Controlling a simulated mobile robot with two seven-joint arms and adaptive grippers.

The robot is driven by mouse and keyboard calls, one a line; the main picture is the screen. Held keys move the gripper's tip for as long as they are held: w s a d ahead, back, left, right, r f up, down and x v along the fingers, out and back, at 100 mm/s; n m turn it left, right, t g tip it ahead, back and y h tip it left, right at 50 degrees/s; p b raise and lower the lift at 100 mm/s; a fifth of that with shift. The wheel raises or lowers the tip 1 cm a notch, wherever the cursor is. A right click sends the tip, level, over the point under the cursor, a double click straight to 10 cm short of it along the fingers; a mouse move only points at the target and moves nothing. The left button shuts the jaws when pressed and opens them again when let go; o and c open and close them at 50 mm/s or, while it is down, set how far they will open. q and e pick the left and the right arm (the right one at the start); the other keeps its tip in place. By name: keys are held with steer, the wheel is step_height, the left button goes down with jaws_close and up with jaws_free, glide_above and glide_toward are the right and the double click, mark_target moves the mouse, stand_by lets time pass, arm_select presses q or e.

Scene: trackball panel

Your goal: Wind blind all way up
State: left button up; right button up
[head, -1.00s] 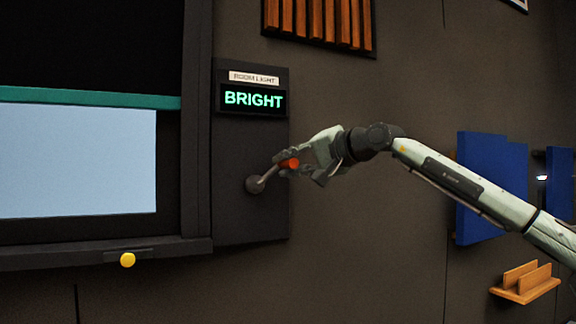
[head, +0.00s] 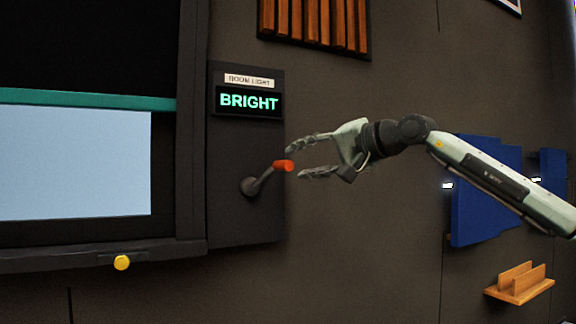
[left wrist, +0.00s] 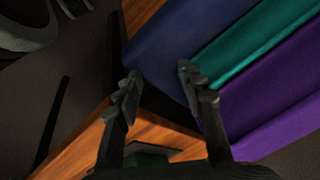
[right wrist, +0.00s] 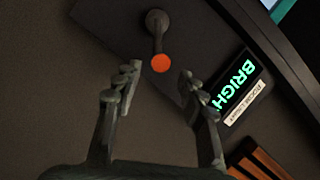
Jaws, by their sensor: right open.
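The blind (head: 80,45) is a black panel with a teal bottom bar (head: 90,99). It covers the upper part of the window, and the pale pane (head: 75,165) shows below it. A grey crank with a red-orange knob (head: 284,166) sits on the dark panel right of the window. My right gripper (head: 294,160) is open beside the knob, its fingers apart. In the right wrist view the knob (right wrist: 161,63) lies just beyond and between the fingertips, with nothing held. My left gripper (left wrist: 157,82) shows only in its wrist view, fingers apart and empty.
A lit sign reading BRIGHT (head: 248,102) is above the crank. A yellow knob (head: 122,262) is under the window frame. Blue panels (head: 490,190) and a small wooden shelf (head: 520,285) are at the right. Blue, teal and purple cloth-like surfaces (left wrist: 270,80) are near my left gripper.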

steer(key=v, duration=0.5)
steer(key=shift+s+d, duration=0.15)
steer(key=shift+s, duration=0.1)
